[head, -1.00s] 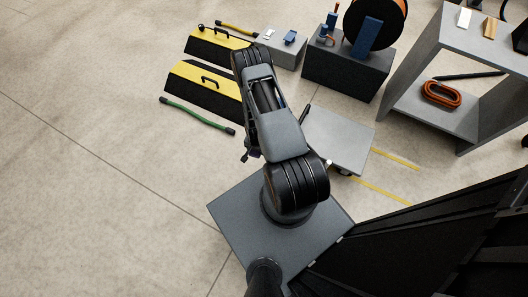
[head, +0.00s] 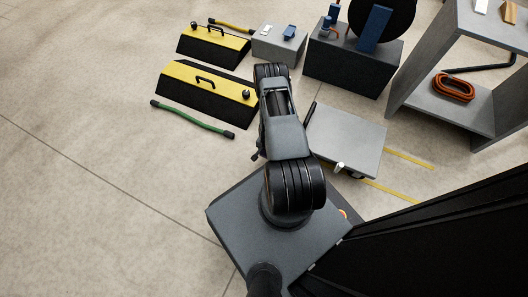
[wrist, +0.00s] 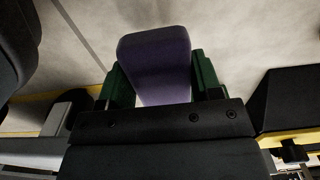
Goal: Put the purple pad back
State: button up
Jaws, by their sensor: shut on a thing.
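The purple pad (wrist: 158,62) is a rounded block between the two green fingers of my gripper (wrist: 162,84) in the wrist view. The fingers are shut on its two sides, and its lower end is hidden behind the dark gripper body. Pale floor shows behind the pad. In the head view the pad and fingers are hidden behind my arm, which reaches forward beside the low grey cart (head: 347,138). I cannot tell which spot is the pad's place.
A grey box (head: 280,45), a dark bench with a reel (head: 350,68) and a grey shelf (head: 425,85) with an orange coil (head: 453,88) stand behind. Floor at left is clear.

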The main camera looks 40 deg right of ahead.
jog(key=shift+w+d+f+b, duration=0.2)
jog(key=shift+w+f+b, duration=0.35)
jog(key=shift+f, duration=0.3)
jog(key=f+b, duration=0.1)
jog(key=f, duration=0.1)
jog(key=f+b, duration=0.1)
jog(key=shift+w+d+f+b, duration=0.15)
jog(key=shift+w+f+b, duration=0.1)
jog(key=shift+f+b, duration=0.1)
jog(key=shift+r, duration=0.15)
jog(key=o, duration=1)
jog(key=shift+c, duration=0.2)
